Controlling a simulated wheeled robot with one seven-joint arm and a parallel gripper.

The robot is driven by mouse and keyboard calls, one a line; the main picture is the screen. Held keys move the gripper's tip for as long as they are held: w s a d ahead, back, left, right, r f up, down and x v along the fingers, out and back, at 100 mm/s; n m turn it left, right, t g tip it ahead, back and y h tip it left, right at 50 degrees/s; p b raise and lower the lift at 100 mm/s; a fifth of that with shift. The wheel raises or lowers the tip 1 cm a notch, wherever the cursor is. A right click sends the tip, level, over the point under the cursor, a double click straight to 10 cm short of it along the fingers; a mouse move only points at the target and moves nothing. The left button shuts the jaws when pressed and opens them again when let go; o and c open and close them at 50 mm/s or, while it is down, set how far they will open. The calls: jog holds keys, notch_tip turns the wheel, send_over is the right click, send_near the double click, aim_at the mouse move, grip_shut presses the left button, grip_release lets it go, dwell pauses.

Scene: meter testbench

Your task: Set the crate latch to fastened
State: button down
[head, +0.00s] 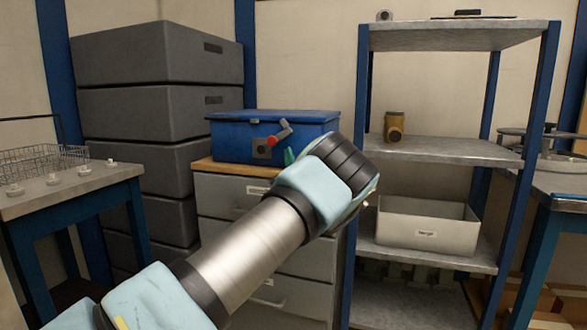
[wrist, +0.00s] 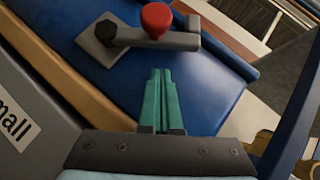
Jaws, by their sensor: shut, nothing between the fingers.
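The blue crate (head: 235,140) stands on the wooden top of a drawer cabinet. Its latch (head: 262,150) is on the front face, a dark square plate with a grey lever and a red knob (head: 272,141). In the head view the lever slants up to the right from the plate. In the wrist view the latch lever (wrist: 180,40) runs across the top from the plate (wrist: 104,32), with the red knob (wrist: 155,17) standing out from it. My gripper (wrist: 161,72) is shut and empty, its teal fingertips just short of the lever and apart from it. In the head view my wrist mostly hides my gripper (head: 288,155).
Dark grey stacked bins (head: 150,105) stand left of the crate. A metal shelf (head: 440,150) with blue posts is close on the right, holding a brass-coloured part (head: 394,126) and a grey bin (head: 425,228). A table (head: 70,190) with a wire basket is at far left.

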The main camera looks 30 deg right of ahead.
aim_at(280, 134)
jog(key=shift+w+a+r, duration=0.25)
jog(key=shift+r, duration=0.3)
jog(key=shift+w+a+r, duration=0.25)
jog(key=shift+r, duration=0.25)
